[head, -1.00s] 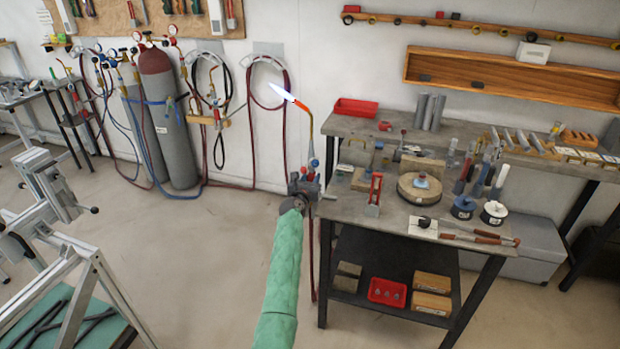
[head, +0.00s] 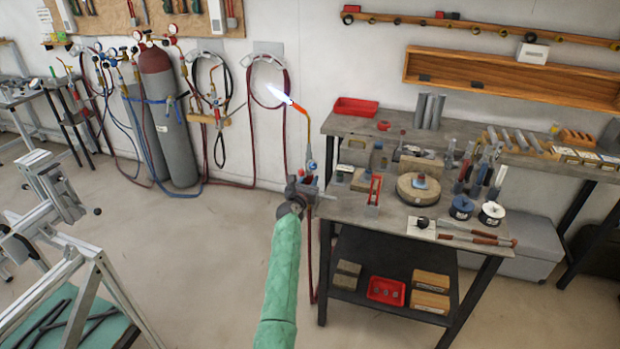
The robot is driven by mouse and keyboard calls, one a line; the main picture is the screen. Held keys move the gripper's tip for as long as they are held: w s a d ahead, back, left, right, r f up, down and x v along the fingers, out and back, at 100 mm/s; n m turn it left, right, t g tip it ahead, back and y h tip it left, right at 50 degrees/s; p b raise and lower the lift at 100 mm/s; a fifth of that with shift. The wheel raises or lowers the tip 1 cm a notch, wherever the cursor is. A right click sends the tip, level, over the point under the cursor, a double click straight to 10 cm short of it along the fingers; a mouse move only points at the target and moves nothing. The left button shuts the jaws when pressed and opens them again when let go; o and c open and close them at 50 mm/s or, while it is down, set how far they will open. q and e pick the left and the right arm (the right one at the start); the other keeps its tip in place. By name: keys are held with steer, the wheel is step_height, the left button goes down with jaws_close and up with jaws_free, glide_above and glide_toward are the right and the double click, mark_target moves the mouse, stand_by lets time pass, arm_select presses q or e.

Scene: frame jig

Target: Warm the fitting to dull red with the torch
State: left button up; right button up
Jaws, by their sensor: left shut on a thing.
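My left gripper (head: 296,201), at the end of the green-sleeved arm, is shut on the torch (head: 309,135) at its valve body. The torch stands upright with its bent neck leaning left. A white-blue flame (head: 277,93) comes from its tip and points up-left into open air. The neck near the tip looks orange-red. A small grey and reddish piece, perhaps the fitting (head: 420,182), sits on a round pale block (head: 418,193) on the bench, to the right of the torch and apart from the flame. My right gripper is not in view.
The workbench (head: 385,226) on the right holds a red tray (head: 355,107), upright grey tubes (head: 429,111), two round pots and tongs (head: 475,238). Gas cylinders (head: 167,115) and hoses stand along the back wall. A metal frame stand (head: 70,285) is at left. Floor between is clear.

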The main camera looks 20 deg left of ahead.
arm_select(q)
steer(key=shift+s+a+r+p, duration=0.1)
steer(key=shift+s+p, duration=1)
steer(key=shift+s, duration=1.65)
